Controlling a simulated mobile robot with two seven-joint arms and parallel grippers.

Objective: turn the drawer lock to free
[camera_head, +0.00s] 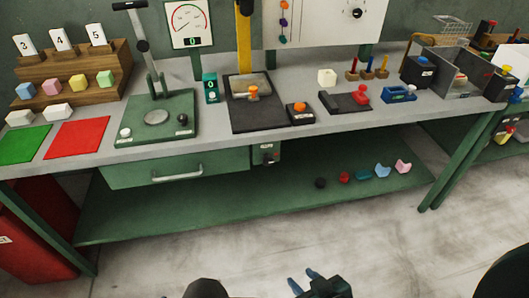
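The green drawer (180,167) hangs under the workbench at the left, with a pale bar handle (177,175). It looks shut. A small dark green-grey lock box (266,154) is mounted under the bench edge just right of the drawer. It has a small light label; its knob's position is too small to tell. My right gripper (302,279) is at the bottom edge over the floor, well below and in front of the lock box. Its two bluish fingertips stand apart with nothing visible between them. My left gripper is not in view.
The workbench (300,135) carries presses, a red mat (77,138), a green mat (22,144) and small blocks. Its lower shelf (230,205) holds several small coloured pieces at the right. A red cabinet (32,235) stands at lower left. The floor in front is clear.

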